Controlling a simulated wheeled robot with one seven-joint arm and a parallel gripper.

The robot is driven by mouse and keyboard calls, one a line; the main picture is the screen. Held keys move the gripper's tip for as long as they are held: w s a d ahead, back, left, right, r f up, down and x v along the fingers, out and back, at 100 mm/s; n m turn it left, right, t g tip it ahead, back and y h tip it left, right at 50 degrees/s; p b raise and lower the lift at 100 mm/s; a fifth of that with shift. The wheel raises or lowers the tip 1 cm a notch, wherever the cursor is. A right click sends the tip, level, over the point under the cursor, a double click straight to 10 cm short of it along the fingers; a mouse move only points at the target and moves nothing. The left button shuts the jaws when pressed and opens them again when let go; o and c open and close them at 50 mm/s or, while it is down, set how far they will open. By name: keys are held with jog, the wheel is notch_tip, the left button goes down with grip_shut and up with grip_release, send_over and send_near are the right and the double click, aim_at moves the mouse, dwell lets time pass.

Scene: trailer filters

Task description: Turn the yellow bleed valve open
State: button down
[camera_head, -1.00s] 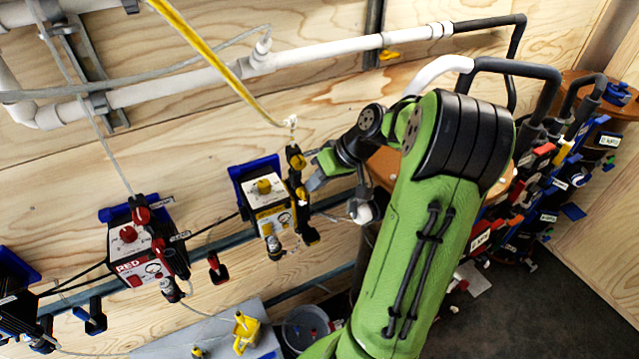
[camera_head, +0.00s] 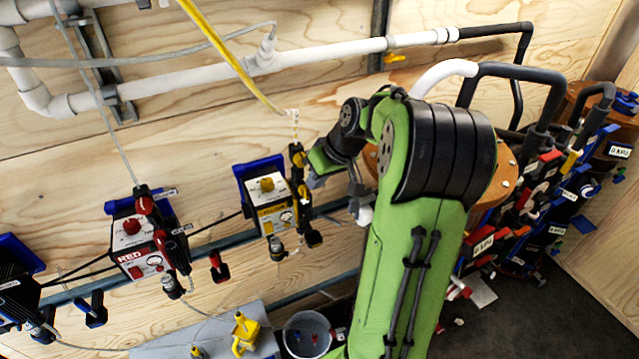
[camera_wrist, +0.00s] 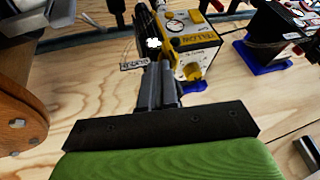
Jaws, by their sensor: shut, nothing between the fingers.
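The yellow unit (camera_head: 270,205), a white and yellow box with a yellow knob on top and a dial, is mounted on the plywood wall. Black and yellow valve parts (camera_head: 299,190) stand along its right side. In the wrist view the unit (camera_wrist: 195,45) appears inverted, with its yellow knob (camera_wrist: 193,73) facing me and a small tag (camera_wrist: 133,64) beside the valve parts (camera_wrist: 152,28). My gripper (camera_head: 313,182) is close to the right side of these parts. In the wrist view my gripper's fingers (camera_wrist: 159,68) are together and empty, ending at the valve parts; contact cannot be told.
A red unit (camera_head: 140,245) with red valves is on the wall to the left. A yellow hose (camera_head: 225,50) hangs above the yellow unit, and a white pipe (camera_head: 330,52) crosses the wall.

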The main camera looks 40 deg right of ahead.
aim_at(302, 189)
jog(key=shift+w+a+h+b, duration=0.1)
jog(key=shift+a+h+b, duration=0.2)
jog(key=shift+h+b, duration=0.45)
jog(key=shift+w+a+r+n+g+h+b, duration=0.2)
jog(key=shift+a+n+g+h+b, duration=0.25)
jog(key=shift+h+b, duration=0.6)
jog(key=shift+w+a+r+n+g+h+b, duration=0.2)
jog(key=shift+a+g+h+b, duration=0.35)
jog(key=shift+h, duration=0.75)
jog(key=shift+a+f+n+h+p, duration=0.2)
jog(key=shift+a+h+p, duration=0.3)
jog(key=shift+h, duration=0.7)
jog(key=shift+w+a+f+n+g+h+p, duration=0.1)
jog(key=shift+a+n+g+h+p, duration=0.15)
jog(key=shift+h, duration=0.4)
jog(key=shift+w+a+f+n+g+h+p, duration=0.15)
jog(key=shift+h+p, duration=0.1)
jog(key=shift+h, duration=0.4)
jog(key=shift+a, duration=0.1)
jog(key=shift+a+f+n+h, duration=0.2)
jog(key=shift+n+h, duration=0.05)
jog(key=shift+h, duration=0.65)
jog(key=shift+a+f+p, duration=0.2)
jog(key=shift+f+p, duration=0.05)
jog(key=shift+p, duration=0.15)
jog(key=shift+r, duration=0.1)
